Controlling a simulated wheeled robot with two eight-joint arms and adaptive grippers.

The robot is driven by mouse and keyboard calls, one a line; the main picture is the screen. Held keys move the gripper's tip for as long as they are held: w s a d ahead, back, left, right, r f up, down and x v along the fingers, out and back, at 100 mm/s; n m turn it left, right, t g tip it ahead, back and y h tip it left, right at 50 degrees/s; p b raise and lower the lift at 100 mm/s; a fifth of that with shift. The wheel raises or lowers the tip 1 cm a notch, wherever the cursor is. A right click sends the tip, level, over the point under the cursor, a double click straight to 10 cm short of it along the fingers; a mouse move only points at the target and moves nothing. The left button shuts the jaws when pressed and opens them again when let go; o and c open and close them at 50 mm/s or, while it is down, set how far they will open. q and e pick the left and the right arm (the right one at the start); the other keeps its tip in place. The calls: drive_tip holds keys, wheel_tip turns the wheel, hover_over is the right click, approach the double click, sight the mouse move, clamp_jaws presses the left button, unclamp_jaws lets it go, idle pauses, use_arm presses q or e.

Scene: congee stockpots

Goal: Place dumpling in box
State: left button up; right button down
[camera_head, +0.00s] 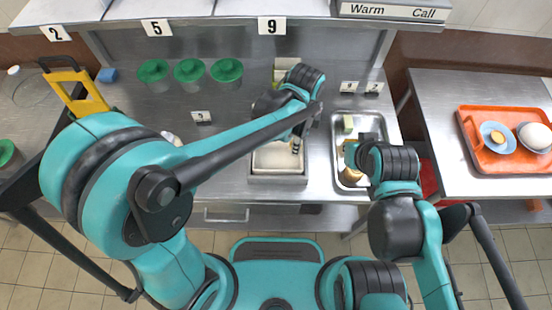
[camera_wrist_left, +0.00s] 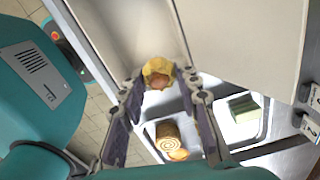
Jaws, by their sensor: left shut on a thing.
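The dumpling (camera_wrist_left: 158,73), small, yellow and brownish, is held between the fingertips of my left gripper (camera_wrist_left: 160,80) in the left wrist view. In the head view my left gripper (camera_head: 296,144) is over the right part of a pale, open box (camera_head: 277,160) at the front of the counter. The dumpling cannot be made out there. Pale walls of the box (camera_wrist_left: 130,25) seem to fill the top of the wrist view. My right gripper (camera_head: 362,147) is above the metal tray right of the box; its fingers are mostly hidden by its own wrist.
The metal tray (camera_head: 341,178) holds a green block (camera_head: 348,123) and a brown spiral roll (camera_wrist_left: 168,135). Several green-lidded containers (camera_head: 189,71) stand at the back left. An orange tray (camera_head: 487,160) with bowls sits on the right table. A shelf (camera_head: 230,22) overhangs the counter's back.

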use_arm(q)
drive_tip(key=b, duration=0.1)
hover_over(279, 162)
wheel_tip(279, 162, down, 3)
drive_tip(key=shift+s+f, duration=0.1)
drive_tip(key=shift+f+b, duration=1.2)
drive_tip(key=shift+f, duration=0.8)
drive_tip(key=shift+f, duration=0.1)
drive_tip(key=o, duration=0.9)
